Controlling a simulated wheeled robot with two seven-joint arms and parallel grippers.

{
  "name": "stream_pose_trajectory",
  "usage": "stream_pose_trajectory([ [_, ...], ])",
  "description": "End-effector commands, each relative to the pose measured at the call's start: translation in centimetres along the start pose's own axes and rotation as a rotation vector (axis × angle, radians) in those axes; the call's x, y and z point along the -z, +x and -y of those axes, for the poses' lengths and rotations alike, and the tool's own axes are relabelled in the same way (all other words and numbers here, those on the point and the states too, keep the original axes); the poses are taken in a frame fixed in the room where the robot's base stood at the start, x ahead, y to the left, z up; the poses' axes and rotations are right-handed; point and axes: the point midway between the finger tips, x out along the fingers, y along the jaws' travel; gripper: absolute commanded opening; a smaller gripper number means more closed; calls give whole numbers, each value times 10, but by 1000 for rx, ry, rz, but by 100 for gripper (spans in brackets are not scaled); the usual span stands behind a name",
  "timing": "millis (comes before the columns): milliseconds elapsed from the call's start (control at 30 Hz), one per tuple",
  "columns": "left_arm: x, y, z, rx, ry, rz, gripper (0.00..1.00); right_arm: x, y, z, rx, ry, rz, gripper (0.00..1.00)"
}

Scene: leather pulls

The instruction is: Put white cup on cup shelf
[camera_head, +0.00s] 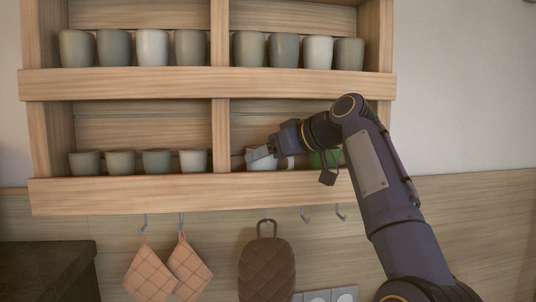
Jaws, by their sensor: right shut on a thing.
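The wooden cup shelf (130,190) hangs on the wall with two rows, each split by an upright divider. My right gripper (262,155) reaches into the lower right compartment, at its left part. It is shut on a white cup (262,164), which is partly hidden by the gripper. The cup is low in the compartment, behind the front board; whether its base touches the shelf cannot be seen. My left gripper is not in view.
Several grey-green and white cups stand in the upper row (153,48) and lower left compartment (121,162). A green cup (326,158) is right of my gripper, partly behind my arm. Pot holders (152,275) and a brown quilted mitt (266,270) hang from hooks below.

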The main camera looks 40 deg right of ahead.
Motion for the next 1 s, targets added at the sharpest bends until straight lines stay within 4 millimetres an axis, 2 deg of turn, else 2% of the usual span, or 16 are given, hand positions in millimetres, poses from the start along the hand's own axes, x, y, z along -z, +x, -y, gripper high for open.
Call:
stream_pose_trajectory([
  [100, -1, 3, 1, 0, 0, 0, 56, -3, 1, 0, 1, 0, -1, 32],
  [133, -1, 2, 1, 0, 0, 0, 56, -3, 1, 0, 1, 0, 0, 66],
  [300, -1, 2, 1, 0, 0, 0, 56, -2, 1, 0, 1, 0, 0, 86],
  [667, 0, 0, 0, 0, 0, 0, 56, 1, -5, 0, -1, 0, -1, 86],
  [767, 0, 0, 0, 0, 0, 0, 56, 1, -19, -1, -2, 0, -3, 86],
  [1000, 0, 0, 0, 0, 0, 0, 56, 1, -72, -1, -5, 1, -2, 86],
])
